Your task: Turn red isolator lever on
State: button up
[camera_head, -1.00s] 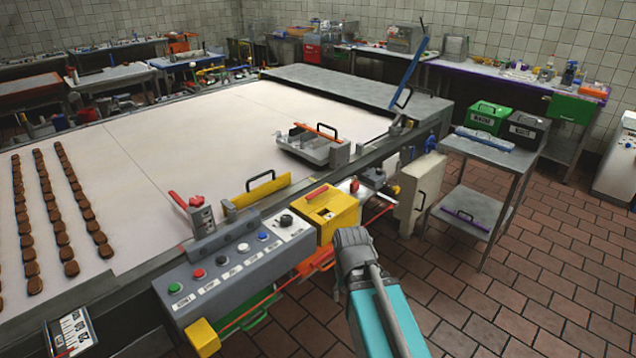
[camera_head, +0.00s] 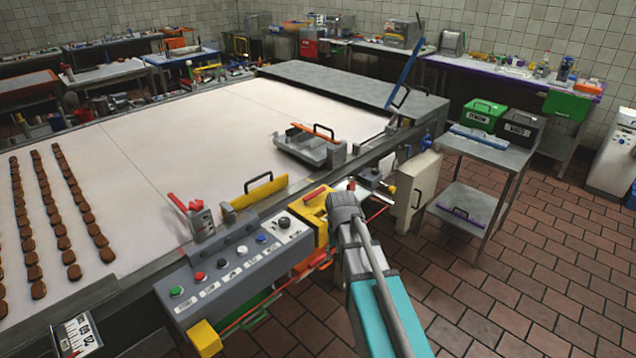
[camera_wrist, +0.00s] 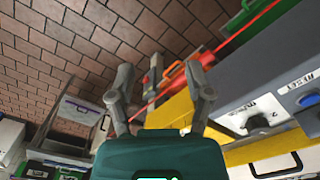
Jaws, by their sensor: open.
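A yellow box (camera_head: 318,222) with a red lever (camera_head: 314,192) on top sits at the right end of the grey control panel in the head view. Another red lever (camera_head: 178,202) sticks up from a small grey box further left. I cannot tell for certain which is the isolator. My gripper (camera_head: 345,208) is at the right side of the yellow box and hides part of it; its fingertips are hidden there. In the wrist view my gripper (camera_wrist: 160,78) is open and empty, and the yellow box (camera_wrist: 172,113) shows between and behind the fingers.
The grey control panel (camera_head: 215,290) has coloured buttons and a black knob, also seen in the wrist view (camera_wrist: 257,123). A red cable (camera_wrist: 240,32) runs along the front. A white cabinet (camera_head: 416,185) and a grey trolley (camera_head: 495,155) stand right. The tiled floor (camera_head: 500,300) is clear in front.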

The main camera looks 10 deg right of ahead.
aim_at(319, 190)
jog(key=w+r+m+p, duration=0.2)
jog(key=w+r+p, duration=0.2)
jog(key=w, duration=0.7)
jog(key=w+r+m+p, duration=0.3)
jog(key=w+r, duration=0.1)
jog(key=w, duration=0.8)
jog(key=w+r+m+p, duration=0.3)
jog(key=w+r+p, duration=0.1)
jog(key=w, duration=0.8)
jog(key=shift+w+d+r+p, duration=0.15)
jog(key=shift+d+r+p, duration=0.1)
jog(key=shift+r+p, duration=0.15)
jog(key=shift+f, duration=0.15)
notch_tip(319, 190, down, 14)
jog(key=b, duration=1.4)
jog(key=shift+r, duration=0.25)
grip_shut()
